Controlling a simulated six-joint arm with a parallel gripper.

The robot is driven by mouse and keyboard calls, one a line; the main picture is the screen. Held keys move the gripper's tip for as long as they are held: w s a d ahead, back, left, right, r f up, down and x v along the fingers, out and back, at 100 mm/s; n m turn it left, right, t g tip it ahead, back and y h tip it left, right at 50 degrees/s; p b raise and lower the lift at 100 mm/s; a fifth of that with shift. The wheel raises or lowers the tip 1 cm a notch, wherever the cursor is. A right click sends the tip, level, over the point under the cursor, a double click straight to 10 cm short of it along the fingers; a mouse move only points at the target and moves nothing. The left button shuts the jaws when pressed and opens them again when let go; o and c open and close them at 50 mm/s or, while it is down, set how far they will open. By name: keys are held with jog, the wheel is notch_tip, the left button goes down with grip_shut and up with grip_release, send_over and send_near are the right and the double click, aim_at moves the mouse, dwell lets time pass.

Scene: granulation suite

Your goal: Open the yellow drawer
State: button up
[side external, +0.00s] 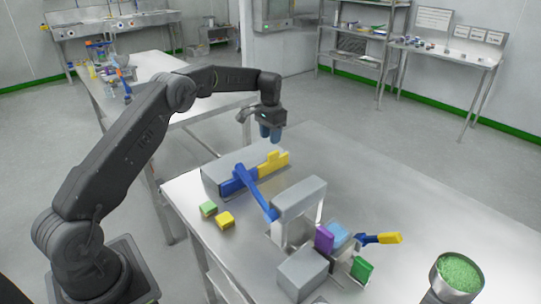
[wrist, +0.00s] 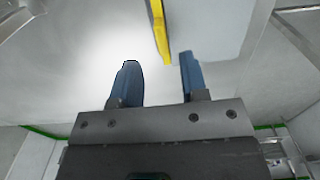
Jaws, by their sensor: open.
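The yellow front looks flush with the cabinet. My gripper (side external: 270,133) points down above the yellow drawer, apart from it, with nothing between its blue fingers. In the wrist view, the open fingers (wrist: 158,64) show with a yellow strip (wrist: 160,32), which seems to be the drawer front, beyond and between their tips.
The table (side external: 375,190) is clear to the right.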

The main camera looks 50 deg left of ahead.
aim_at(271, 154)
notch_tip(271, 154, down, 8)
jog(key=shift+r, duration=0.1)
dwell(0.4)
grip_shut()
dwell(0.3)
